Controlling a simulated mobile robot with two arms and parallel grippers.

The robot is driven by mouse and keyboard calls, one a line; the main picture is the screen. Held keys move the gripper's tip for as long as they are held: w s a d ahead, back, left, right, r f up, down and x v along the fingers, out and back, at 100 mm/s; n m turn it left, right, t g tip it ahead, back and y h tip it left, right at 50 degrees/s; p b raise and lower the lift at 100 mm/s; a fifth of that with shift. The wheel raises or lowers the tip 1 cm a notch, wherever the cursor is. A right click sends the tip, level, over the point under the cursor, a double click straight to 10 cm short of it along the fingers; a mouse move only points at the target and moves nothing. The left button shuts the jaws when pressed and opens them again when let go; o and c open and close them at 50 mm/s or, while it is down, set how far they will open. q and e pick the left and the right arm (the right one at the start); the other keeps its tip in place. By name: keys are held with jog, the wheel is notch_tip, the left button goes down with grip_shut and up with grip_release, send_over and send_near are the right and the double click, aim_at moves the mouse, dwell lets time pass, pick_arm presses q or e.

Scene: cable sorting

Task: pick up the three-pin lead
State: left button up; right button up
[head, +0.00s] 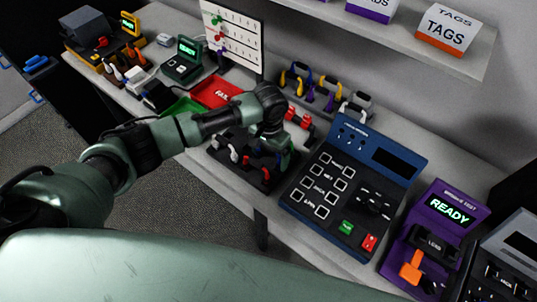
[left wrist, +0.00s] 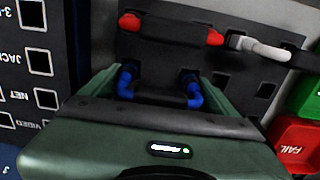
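My left gripper (head: 278,150) points down over a dark tray (head: 213,153) of short leads. In the left wrist view the fingers of the left gripper (left wrist: 165,88) are apart. A dark lead with blue ends (left wrist: 193,92) lies between them; contact with the fingers is unclear. A lead with red ends (left wrist: 170,28) lies just beyond, and one with a pale end (left wrist: 258,47) is to the right. I cannot tell which lead is three-pin. My right gripper is not in view.
A blue test panel (head: 395,190) with labelled sockets stands close right of the tray. Red (head: 222,93) and green (head: 180,108) bins lie behind the arm. A purple tester (head: 465,200) reads READY. More leads stand on a rack (head: 320,92) against the wall.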

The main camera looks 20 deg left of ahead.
pick_arm(q)
jog(key=c, duration=0.8)
jog(key=shift+r, duration=0.1)
notch_tip(320, 180, up, 23)
jog(key=shift+f+p, duration=0.1)
jog(key=shift+p, duration=0.95)
